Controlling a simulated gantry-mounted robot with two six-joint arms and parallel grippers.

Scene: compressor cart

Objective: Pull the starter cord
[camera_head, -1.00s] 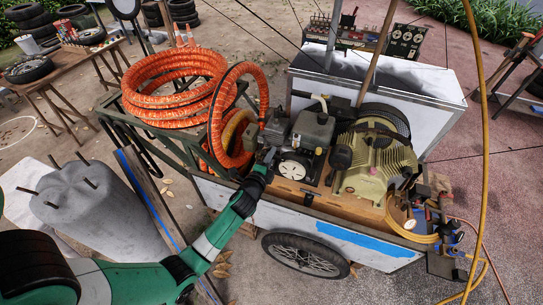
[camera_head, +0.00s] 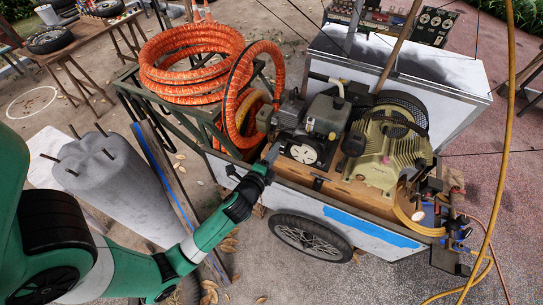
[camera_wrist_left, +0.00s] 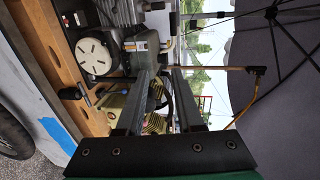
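The small engine (camera_head: 325,120) on the cart has a round white slotted starter cover (camera_head: 303,150), which also shows in the left wrist view (camera_wrist_left: 93,55). A black handle (camera_wrist_left: 72,92) sits beside the cover, over the wooden deck edge; it appears below the cover in the head view (camera_head: 318,183). I take it as the starter cord's handle; no cord is clearly visible. My left gripper (camera_head: 271,154) is at the cart's near side, left of the cover and handle. In the left wrist view its fingers (camera_wrist_left: 164,78) are apart with nothing held. My right gripper is not in view.
An orange hose coil (camera_head: 190,65) rests on the green rack to the left. A yellow-green compressor (camera_head: 390,155) stands right of the engine. The cart's white side panel (camera_head: 345,222) and wheel (camera_head: 308,237) are below. A grey block with rods (camera_head: 115,180) is at left.

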